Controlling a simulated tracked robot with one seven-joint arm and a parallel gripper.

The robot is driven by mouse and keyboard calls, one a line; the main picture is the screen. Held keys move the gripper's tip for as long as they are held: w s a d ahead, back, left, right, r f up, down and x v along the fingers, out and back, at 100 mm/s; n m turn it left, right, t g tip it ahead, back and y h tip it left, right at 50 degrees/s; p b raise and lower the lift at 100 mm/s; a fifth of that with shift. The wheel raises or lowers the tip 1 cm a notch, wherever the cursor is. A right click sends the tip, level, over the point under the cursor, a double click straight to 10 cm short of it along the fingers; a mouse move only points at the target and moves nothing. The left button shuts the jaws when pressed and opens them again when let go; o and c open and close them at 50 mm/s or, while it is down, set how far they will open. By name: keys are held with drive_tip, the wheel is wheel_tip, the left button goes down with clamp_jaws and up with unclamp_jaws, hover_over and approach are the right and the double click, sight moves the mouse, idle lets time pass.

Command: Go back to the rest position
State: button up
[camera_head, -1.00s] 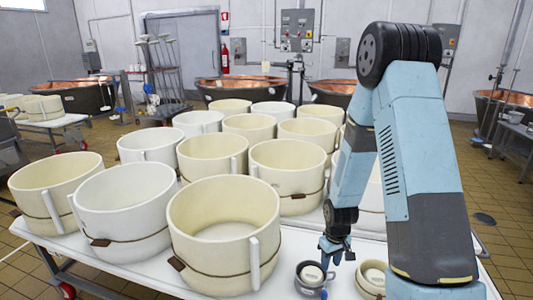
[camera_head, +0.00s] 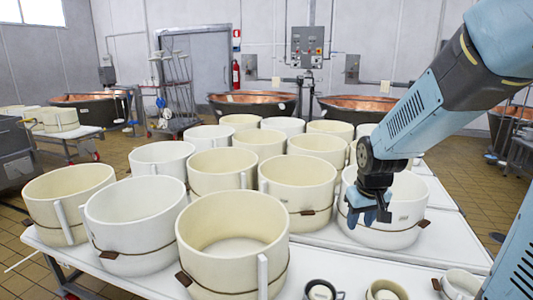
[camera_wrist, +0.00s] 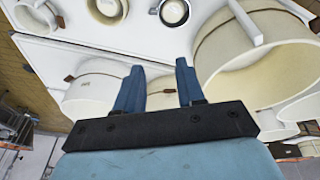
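My gripper (camera_head: 369,214) is raised above the table, in front of a large white mould (camera_head: 407,222) at the right of the group. In the wrist view my gripper (camera_wrist: 157,68) has two blue fingers spread apart with nothing between them. A small dark cup (camera_head: 320,291) stands at the table's front edge, with a small cream cup (camera_head: 385,291) and another small pale cup (camera_head: 460,284) to its right. The dark cup also shows in the wrist view (camera_wrist: 174,12), apart from the fingers.
Several large cream and white moulds, including a near one (camera_head: 225,262), crowd the white table (camera_head: 450,240). Copper vats (camera_head: 357,108) stand behind along the wall. A side table (camera_head: 68,133) is at the left. Tiled floor (camera_head: 478,190) is clear at the right.

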drive_tip(key=s+r+m+t, duration=0.1)
drive_tip(key=s+r+t, duration=0.1)
drive_tip(key=s+r, duration=1.1)
drive_tip(key=shift+s+a+r+m, duration=0.3)
drive_tip(key=shift+s+r+m, duration=0.1)
drive_tip(key=shift+s, duration=0.85)
